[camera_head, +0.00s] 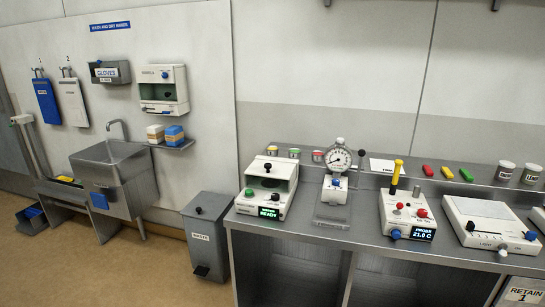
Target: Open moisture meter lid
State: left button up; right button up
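A white bench instrument (268,188) stands at the left end of the grey bench and looks like the moisture meter. Its green display (269,212) seems to read "READY". The upper part appears to lie down on the body, but the lid's edge is too small to make out. Neither of my grippers is in view, and nothing touches the instrument.
On the bench (360,240), a dial gauge stand (336,185), a probe unit (407,214) and a lamp box (489,224) stand to the right. Small jars and coloured blocks line the back ledge. A waste bin (207,237) and sink (117,175) are left. The floor in front is clear.

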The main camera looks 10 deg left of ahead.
aim_at(278, 169)
jog(key=u, duration=0.25)
jog(key=k, duration=0.4)
jog(key=u, duration=1.15)
jog(key=i, duration=0.95)
jog(key=z, duration=0.9)
jog(key=i, duration=0.6)
jog(key=z, duration=0.7)
